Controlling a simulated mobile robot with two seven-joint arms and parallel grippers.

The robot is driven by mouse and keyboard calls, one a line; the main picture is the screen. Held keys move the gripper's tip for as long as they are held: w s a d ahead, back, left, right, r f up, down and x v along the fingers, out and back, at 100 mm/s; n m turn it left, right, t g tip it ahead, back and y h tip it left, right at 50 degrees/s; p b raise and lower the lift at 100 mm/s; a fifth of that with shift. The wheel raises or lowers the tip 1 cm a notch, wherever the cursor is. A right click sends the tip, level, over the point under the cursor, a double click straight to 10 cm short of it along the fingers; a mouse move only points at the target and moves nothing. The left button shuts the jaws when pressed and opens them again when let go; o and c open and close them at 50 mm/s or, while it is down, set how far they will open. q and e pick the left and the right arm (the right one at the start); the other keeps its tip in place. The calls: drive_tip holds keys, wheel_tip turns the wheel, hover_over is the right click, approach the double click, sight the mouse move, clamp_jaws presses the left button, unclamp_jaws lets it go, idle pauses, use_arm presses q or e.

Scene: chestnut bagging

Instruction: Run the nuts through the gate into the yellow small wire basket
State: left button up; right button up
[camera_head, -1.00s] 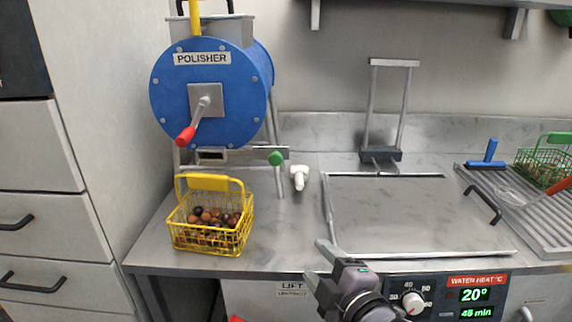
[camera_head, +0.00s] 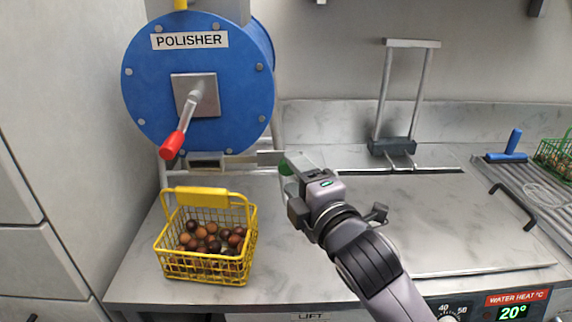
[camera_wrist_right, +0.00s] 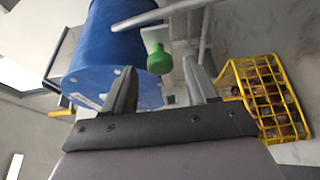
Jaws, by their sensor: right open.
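The yellow small wire basket (camera_head: 244,269) stands on the counter below the blue polisher drum (camera_head: 228,95), with several brown nuts (camera_head: 205,240) in it. The gate's flat grey bar (camera_head: 268,157) under the drum ends in a green knob (camera_head: 285,168), partly hidden by my right gripper (camera_head: 294,188). That gripper is open at the knob. In the right wrist view, the green knob (camera_wrist_right: 159,60) shows between the spread fingers, with no clear contact. The yellow basket (camera_wrist_right: 279,72) is to their right there. My left gripper is out of view.
The drum's red-handled crank (camera_head: 172,145) sticks out above the basket. A flat lid (camera_head: 430,215) with a metal frame lies to the right. A blue squeegee (camera_head: 510,147) and a green wire basket (camera_head: 556,155) are at the far right. Counter between basket and lid is mostly clear.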

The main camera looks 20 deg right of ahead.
sight(289, 170)
drive_tip(key=w, duration=0.3)
drive_tip(key=shift+w+a, duration=0.2)
drive_tip(key=shift+w, duration=0.2)
